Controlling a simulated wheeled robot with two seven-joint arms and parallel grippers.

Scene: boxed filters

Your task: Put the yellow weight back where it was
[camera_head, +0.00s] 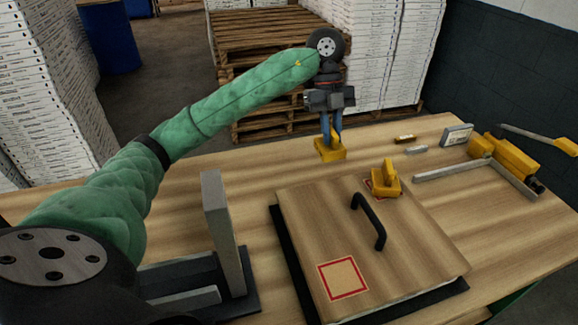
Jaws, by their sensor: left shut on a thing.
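My left gripper (331,138) is shut on a yellow weight (330,153) over the far part of the table, behind the wooden lid. I cannot tell whether this weight touches the table. A second yellow weight (387,183) with an upright grip stands on the far right part of the wooden lid (325,215), on a red-outlined square partly hidden by it. An empty red-outlined square (343,278) is at the lid's near left corner. A black handle (370,222) stands at the lid's middle. My right gripper is out of view.
A grey upright plate (222,235) on a dark base stands left of the lid. A yellow clamp-like device (505,155) with grey bars is at the right. Small blocks (405,138) and a grey box (456,135) lie at the back. The wooden table (265,170) is clear behind the lid's left side.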

